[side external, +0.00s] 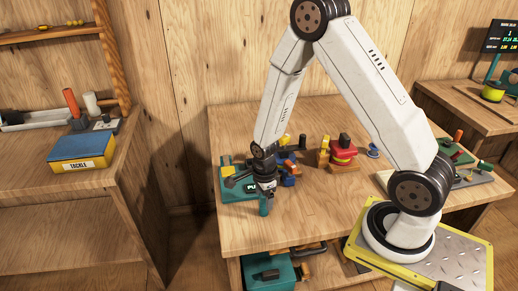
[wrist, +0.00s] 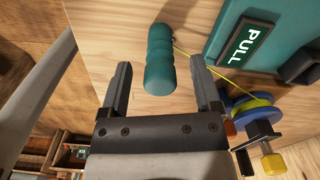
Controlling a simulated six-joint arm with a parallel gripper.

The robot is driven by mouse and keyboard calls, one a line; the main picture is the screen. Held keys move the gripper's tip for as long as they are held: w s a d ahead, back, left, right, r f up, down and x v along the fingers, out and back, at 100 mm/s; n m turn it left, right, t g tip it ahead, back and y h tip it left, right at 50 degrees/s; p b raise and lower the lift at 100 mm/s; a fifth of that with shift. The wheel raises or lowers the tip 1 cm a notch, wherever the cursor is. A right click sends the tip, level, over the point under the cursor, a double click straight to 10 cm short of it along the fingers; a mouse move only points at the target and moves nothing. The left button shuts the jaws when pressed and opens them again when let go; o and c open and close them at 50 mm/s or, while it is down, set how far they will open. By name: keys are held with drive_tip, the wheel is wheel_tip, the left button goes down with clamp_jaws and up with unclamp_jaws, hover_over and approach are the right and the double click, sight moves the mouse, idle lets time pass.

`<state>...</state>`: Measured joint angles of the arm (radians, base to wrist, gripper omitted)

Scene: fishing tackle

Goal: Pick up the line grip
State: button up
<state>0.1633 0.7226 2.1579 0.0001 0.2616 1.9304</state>
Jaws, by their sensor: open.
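The line grip is a teal ridged cylinder (wrist: 160,58) in the upper middle of the wrist view. It also shows in the side view (side external: 263,207), just under my gripper (side external: 265,190) near the table's front left edge. In the wrist view my gripper (wrist: 160,70) is open, with one dark finger on each side of the grip. I see gaps between both fingers and the grip, so it is not clamped. A yellow line (wrist: 215,70) runs from the grip's far end to a blue and yellow reel (wrist: 253,108) at right.
A teal box with a PULL label (wrist: 240,45) stands right of the grip. A red and yellow reel (side external: 343,150) and other tackle sit farther back on the wooden table (side external: 310,205). A blue and yellow tackle box (side external: 82,152) is on the left bench. The table front is clear.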

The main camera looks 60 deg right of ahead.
drive_tip(key=shift+f, duration=1.2)
clamp_jaws()
